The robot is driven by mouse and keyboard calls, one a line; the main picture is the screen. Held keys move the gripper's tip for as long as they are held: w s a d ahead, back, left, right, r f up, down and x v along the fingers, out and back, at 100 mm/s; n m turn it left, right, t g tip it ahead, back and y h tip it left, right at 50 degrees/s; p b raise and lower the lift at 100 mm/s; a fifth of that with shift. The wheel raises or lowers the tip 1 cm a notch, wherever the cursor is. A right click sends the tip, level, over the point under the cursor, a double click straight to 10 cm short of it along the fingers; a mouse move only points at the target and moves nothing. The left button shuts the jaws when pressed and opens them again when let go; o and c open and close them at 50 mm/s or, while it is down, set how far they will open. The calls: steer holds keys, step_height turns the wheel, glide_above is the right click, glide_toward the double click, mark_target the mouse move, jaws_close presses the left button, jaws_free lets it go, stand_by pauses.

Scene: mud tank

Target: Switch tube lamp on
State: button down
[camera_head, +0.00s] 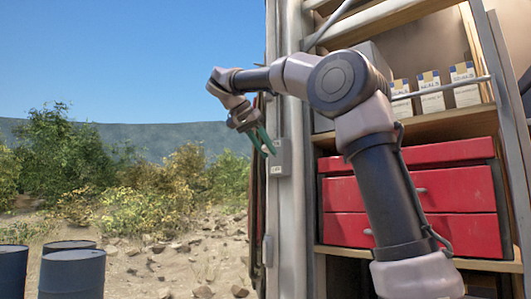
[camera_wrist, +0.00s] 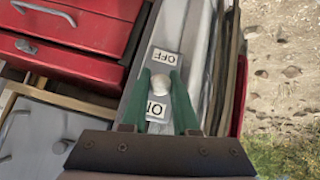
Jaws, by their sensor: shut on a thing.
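A grey switch box (camera_head: 281,158) is fixed to the pale door post at the left of the shelving. In the wrist view, a rounded white switch knob (camera_wrist: 164,84) sits between an OFF label (camera_wrist: 165,57) and an ON label (camera_wrist: 157,108). My gripper (camera_head: 266,149), with green fingers, reaches the box from the left in the head view. In the wrist view my gripper (camera_wrist: 162,76) has one finger on each side of the knob and is shut on it. I cannot make out a tube lamp in either view.
A red drawer cabinet (camera_head: 410,213) stands in the shelving right of the post, and also shows in the wrist view (camera_wrist: 75,45). White boxes (camera_head: 431,92) stand on the shelf above. Dark barrels (camera_head: 72,272) stand at lower left. Open sandy ground lies left of the post.

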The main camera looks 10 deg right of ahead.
steer(key=shift+r+g+y, duration=0.2)
steer(key=shift+g+y, duration=0.1)
steer(key=shift+y, duration=0.1)
steer(key=shift+d, duration=0.1)
steer(key=c, duration=0.7)
jaws_free()
